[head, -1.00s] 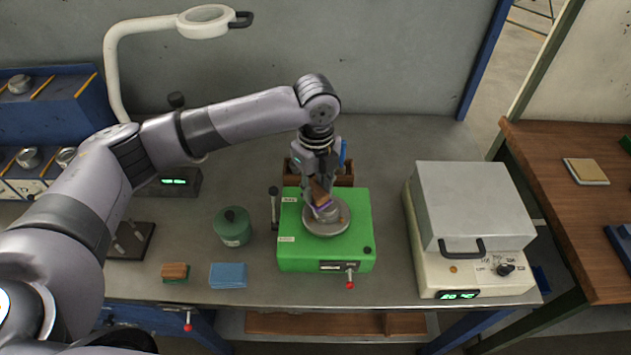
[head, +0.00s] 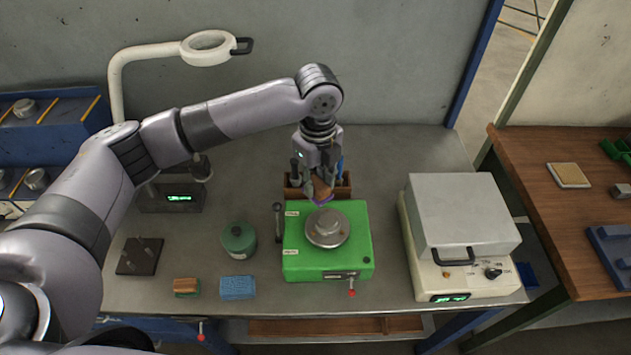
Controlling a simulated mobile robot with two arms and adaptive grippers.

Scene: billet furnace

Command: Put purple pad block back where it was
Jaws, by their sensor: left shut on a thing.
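My left gripper (head: 320,178) is shut on the purple pad block (head: 321,193), a brown block with a purple underside. It holds the block tilted, above the back edge of the green machine (head: 299,262). A brown wooden holder (head: 293,190) stands behind the machine, partly hidden by the gripper. A similar brown block with a green underside (head: 186,286) sits near the bench's front edge. My right gripper is not in view.
A blue sponge-like block (head: 238,287) and a green lidded jar (head: 239,241) stand left of the machine. A white furnace box (head: 463,220) stands at the right. A magnifier lamp (head: 207,46) and a dark display unit (head: 172,197) are at the back left.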

